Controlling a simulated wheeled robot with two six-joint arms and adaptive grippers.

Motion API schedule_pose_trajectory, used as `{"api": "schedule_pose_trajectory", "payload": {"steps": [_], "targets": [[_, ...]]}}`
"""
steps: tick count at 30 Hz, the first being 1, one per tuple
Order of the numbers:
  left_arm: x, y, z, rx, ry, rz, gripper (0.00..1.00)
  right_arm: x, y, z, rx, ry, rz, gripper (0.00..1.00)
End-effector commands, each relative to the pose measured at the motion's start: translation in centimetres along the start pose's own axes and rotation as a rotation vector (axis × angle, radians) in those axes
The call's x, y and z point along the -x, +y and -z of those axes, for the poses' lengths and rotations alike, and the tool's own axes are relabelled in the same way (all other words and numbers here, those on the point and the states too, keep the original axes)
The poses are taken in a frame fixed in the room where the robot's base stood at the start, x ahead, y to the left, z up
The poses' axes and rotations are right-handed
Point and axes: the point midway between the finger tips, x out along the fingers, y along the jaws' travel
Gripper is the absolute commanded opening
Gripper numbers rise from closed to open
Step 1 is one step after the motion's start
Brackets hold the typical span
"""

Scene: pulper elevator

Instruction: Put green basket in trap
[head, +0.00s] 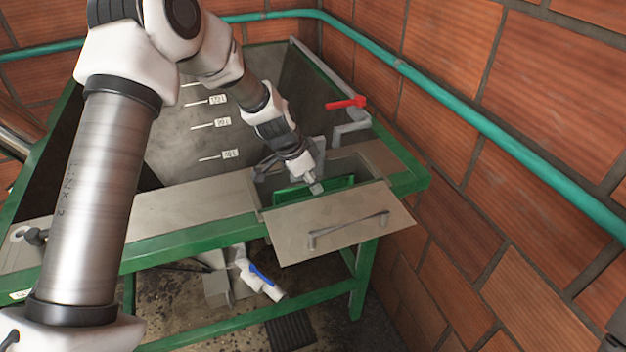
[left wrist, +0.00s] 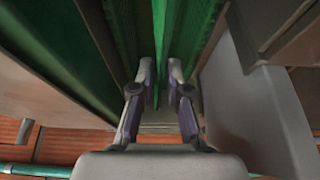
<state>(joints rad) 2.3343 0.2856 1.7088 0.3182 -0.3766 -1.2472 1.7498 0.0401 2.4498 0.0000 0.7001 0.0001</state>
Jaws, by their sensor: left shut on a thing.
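The green basket (head: 337,188) sits within the opening of the trap (head: 347,167) at the right end of the green-framed metal tank. Its upper rim shows; how deep its lower part reaches is hidden. The trap's grey lid (head: 350,232) with a bar handle is swung open toward the front. My left gripper (head: 315,187) points down into the opening and is shut on the basket. In the left wrist view the basket's green wall (left wrist: 190,40) lies at the fingertips (left wrist: 160,72). My right gripper is in neither view.
A red-handled valve (head: 347,103) stands behind the trap. A blue-handled valve (head: 261,273) hangs under the tank. A teal pipe (head: 480,125) runs along the brick wall close on the right. The flat metal top (head: 190,213) left of the trap is clear.

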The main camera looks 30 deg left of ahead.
Motion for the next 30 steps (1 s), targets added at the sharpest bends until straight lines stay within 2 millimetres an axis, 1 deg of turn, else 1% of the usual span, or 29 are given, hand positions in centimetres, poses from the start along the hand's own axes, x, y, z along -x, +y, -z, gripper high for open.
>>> {"api": "schedule_pose_trajectory", "payload": {"steps": [4, 9, 10, 11, 12, 20, 23, 24, 26, 29, 30], "targets": [[0.0, 0.0, 0.0, 0.000, 0.000, 0.000, 0.00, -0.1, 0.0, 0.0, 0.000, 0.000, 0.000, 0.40], [-0.5, 0.0, -0.2, 0.000, 0.000, 0.000, 0.00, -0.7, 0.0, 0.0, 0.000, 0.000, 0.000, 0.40], [-0.3, 0.0, -0.1, 0.000, 0.000, 0.000, 0.22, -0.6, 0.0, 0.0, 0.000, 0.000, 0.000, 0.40], [-0.3, 0.0, -0.1, 0.000, 0.000, -0.001, 0.32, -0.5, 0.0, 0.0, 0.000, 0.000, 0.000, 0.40], [-0.3, 0.0, -0.1, 0.000, 0.000, -0.001, 0.40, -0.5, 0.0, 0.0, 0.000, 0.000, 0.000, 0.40], [-0.2, 0.0, -0.1, 0.000, 0.000, -0.001, 0.40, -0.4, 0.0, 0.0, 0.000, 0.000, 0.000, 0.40], [0.3, 0.0, 0.1, 0.000, 0.000, 0.000, 0.40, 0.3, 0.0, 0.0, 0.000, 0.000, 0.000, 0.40], [0.6, 0.0, 0.1, 0.000, 0.002, 0.000, 0.40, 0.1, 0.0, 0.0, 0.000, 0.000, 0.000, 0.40], [1.6, 0.0, 0.1, 0.000, 0.004, 0.001, 0.40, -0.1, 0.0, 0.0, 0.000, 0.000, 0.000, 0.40], [4.0, -0.1, 0.1, -0.002, 0.006, 0.002, 0.40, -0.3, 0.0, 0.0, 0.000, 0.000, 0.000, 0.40], [5.0, -0.1, 0.1, -0.002, 0.006, 0.001, 0.40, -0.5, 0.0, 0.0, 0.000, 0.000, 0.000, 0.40]]}}
